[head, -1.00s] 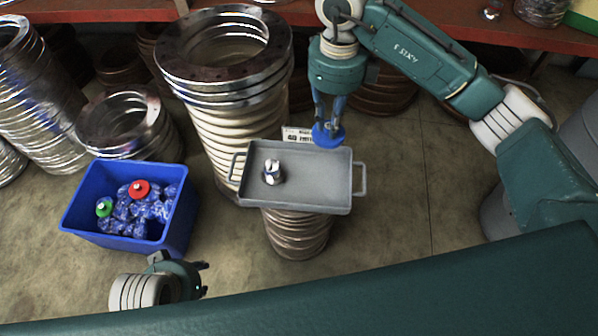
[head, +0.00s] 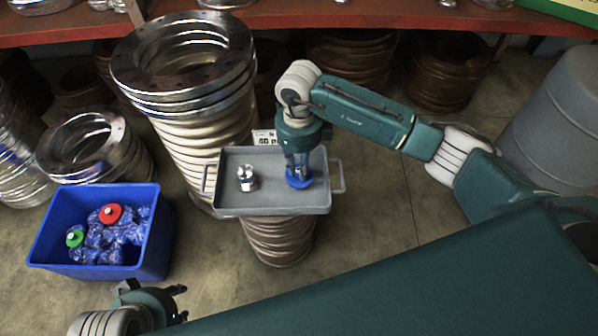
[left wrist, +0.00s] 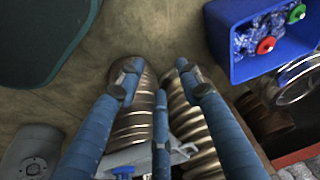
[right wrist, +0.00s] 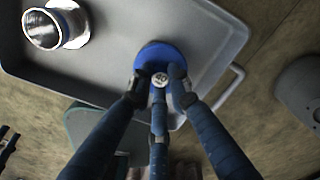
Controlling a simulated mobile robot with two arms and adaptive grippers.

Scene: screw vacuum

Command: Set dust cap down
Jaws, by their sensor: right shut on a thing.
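The blue dust cap (head: 299,183) is at the right part of the grey tray (head: 270,203). In the right wrist view the round cap (right wrist: 160,57) lies between the fingertips, with the tray floor (right wrist: 112,68) behind it. My right gripper (head: 298,172) points down and is shut on the cap. I cannot tell whether the cap touches the tray. A shiny metal fitting (head: 248,178) stands in the left part of the tray, apart from the cap. My left gripper (head: 182,303) is at the lower left; its fingers (left wrist: 158,75) are spread and empty.
The tray sits on a stack of ribbed pipe (head: 278,242). A blue bin (head: 155,235) with wrapped parts and red and green caps stands at the left. A tall flanged bellows (head: 185,120) rises behind the tray's left.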

